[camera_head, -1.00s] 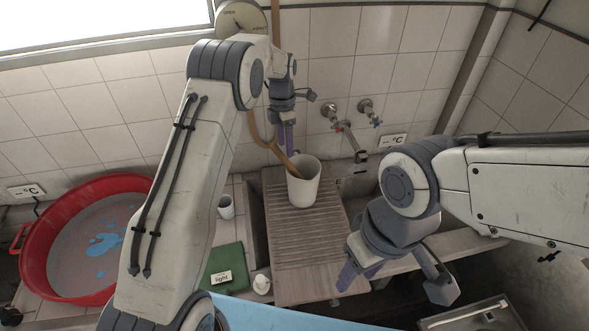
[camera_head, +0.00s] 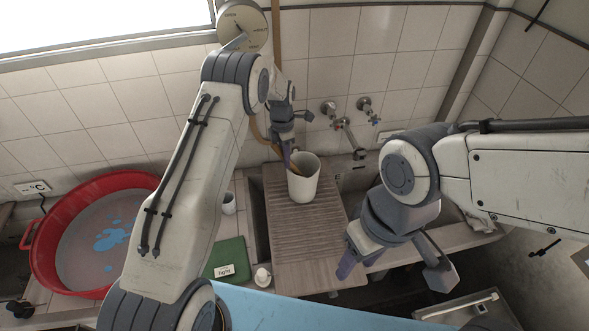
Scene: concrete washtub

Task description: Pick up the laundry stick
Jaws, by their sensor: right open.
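The laundry stick (camera_head: 298,168) is brown wood and leans in a white jug (camera_head: 304,186) on the ribbed wooden board (camera_head: 300,245). Part of it also shows left of my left gripper, and my gripper and arm hide much of it. My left gripper (camera_head: 288,152) points down at the jug's left rim, right beside the stick. Whether its fingers are apart or touch the stick is not clear. My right gripper (camera_head: 362,264) is open and empty, low over the right front edge of the board.
A red basin (camera_head: 42,255) with grey water stands at the left. A green box (camera_head: 236,255), a small white cup (camera_head: 229,205) and a small white bottle (camera_head: 262,278) are left of the board. Taps (camera_head: 345,125) stick out from the tiled wall behind.

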